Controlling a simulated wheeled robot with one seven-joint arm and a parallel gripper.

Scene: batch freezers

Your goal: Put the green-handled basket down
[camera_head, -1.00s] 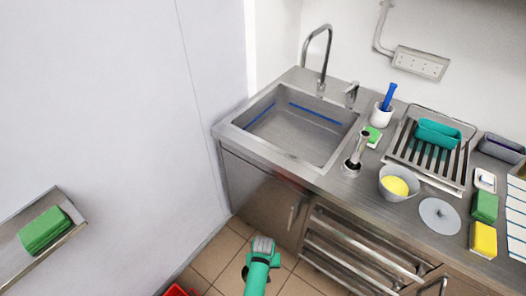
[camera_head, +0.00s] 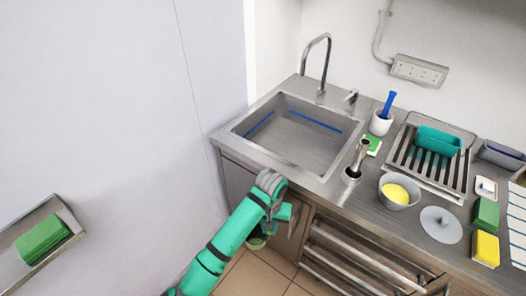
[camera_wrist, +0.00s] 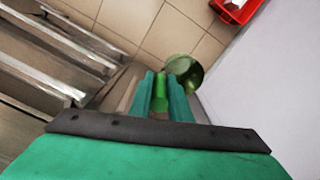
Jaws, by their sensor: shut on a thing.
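My gripper (camera_wrist: 163,98) is shut on the green handle (camera_wrist: 160,88) of the basket, between its two teal fingers in the wrist view. A round, greenish part of the basket (camera_wrist: 186,72) shows just beyond the fingers, over the floor tiles. In the head view my gripper (camera_head: 282,212) is in front of the sink cabinet, below the counter edge. A small part of the basket (camera_head: 257,241) shows below it, mostly hidden by my arm. I cannot tell how high it hangs above the floor.
The steel sink (camera_head: 295,135) is empty. The counter to its right holds a grey bowl (camera_head: 399,191) with something yellow, a drying rack (camera_head: 430,160) and sponges. Shelf rails (camera_head: 350,255) are below. A red container (camera_wrist: 238,10) stands on the floor by the wall.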

